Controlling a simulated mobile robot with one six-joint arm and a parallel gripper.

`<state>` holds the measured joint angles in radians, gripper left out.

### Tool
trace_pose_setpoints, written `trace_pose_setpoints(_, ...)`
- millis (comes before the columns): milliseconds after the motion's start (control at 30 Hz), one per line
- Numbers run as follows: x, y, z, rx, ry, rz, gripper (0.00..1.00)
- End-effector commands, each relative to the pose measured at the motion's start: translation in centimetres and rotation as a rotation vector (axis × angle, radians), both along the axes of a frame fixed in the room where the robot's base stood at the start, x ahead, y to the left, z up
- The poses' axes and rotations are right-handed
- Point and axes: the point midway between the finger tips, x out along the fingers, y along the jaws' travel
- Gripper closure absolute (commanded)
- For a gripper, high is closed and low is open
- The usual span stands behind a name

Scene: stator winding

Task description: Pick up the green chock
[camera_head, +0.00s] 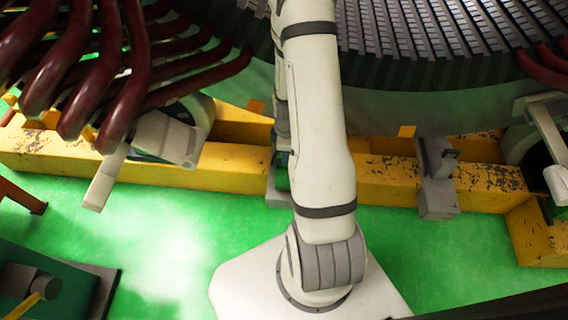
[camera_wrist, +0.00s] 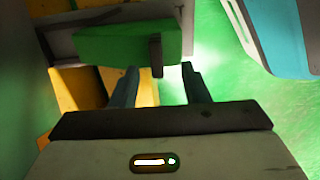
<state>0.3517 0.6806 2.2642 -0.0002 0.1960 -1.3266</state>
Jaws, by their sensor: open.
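The green chock (camera_wrist: 112,45) is a block near the top of the wrist view, with a short dark upright piece at its right part. A small green patch of it (camera_head: 282,178) shows in the head view beside my arm, which hides most of it. My gripper (camera_wrist: 160,68) is open, with its two bluish fingers apart and pointing at the chock. The fingertips are just short of the chock's near edge in the picture. In the head view my arm hides the gripper.
A worn yellow beam (camera_head: 235,165) runs across behind my arm, with a grey bracket (camera_head: 437,180) on it. The large ribbed stator (camera_head: 430,35) stands above it. Dark red bent coils (camera_head: 125,75) hang at upper left. The green floor (camera_head: 450,255) is clear at right.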

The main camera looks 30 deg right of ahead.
Motion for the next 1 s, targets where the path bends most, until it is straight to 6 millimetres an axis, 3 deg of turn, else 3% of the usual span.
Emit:
trace_pose_setpoints(533,-0.2,0.9,-6.9,0.001,0.002,0.0,0.58)
trace_pose_setpoints(800,-0.2,0.9,-7.1,0.001,0.001,0.001,0.58)
trace_pose_setpoints(1000,-0.2,0.9,-7.1,0.001,0.001,0.001,0.75)
